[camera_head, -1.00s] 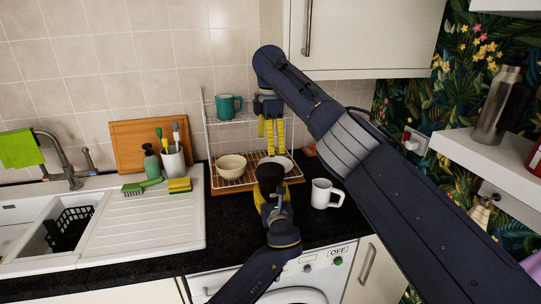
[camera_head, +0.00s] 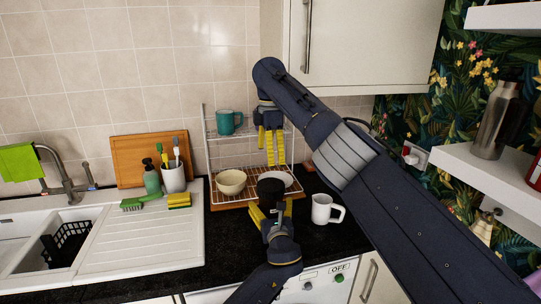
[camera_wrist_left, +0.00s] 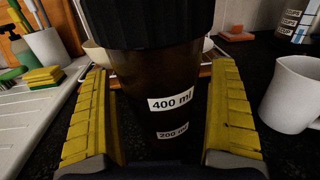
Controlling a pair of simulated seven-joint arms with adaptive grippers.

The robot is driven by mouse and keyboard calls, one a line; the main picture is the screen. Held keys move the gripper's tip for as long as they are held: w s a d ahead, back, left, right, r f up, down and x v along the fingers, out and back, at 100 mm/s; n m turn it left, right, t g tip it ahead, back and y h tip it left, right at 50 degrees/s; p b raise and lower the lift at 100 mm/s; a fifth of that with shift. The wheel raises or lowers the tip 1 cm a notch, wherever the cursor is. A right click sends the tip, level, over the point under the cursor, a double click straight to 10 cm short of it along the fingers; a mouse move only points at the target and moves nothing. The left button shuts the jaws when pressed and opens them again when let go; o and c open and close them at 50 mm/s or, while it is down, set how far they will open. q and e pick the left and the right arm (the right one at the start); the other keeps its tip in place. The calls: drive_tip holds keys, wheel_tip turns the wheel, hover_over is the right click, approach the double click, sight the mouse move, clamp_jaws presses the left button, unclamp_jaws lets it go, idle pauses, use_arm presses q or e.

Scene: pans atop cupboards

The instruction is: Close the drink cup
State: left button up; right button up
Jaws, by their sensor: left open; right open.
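The drink cup (camera_wrist_left: 165,85) is a dark see-through cup with 400 ml and 200 ml labels and a black ribbed top (camera_wrist_left: 160,25). In the head view its black top (camera_head: 270,188) shows on the dark counter in front of the dish rack. Whether its lid is open cannot be told. My left gripper (camera_head: 271,213) is open, with one yellow finger on each side of the cup in the wrist view; contact cannot be confirmed. My right gripper (camera_head: 273,158) is open and empty, above and behind the cup, its fingers pointing down in front of the rack.
A white mug (camera_head: 322,209) stands close right of the cup. Behind are a cream bowl (camera_head: 231,182), a plate (camera_head: 281,178) and a teal mug (camera_head: 225,122) on the rack (camera_head: 209,152). Sink and drainer (camera_head: 148,245) lie left. The cupboard (camera_head: 380,45) hangs above right.

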use_arm(q)
drive_tip(key=s, duration=0.4)
drive_tip(key=s+d, duration=0.1)
drive_tip(key=s, duration=0.3)
drive_tip(key=s+d, duration=0.1)
drive_tip(key=s, duration=0.2)
drive_tip(key=shift+s, duration=0.4)
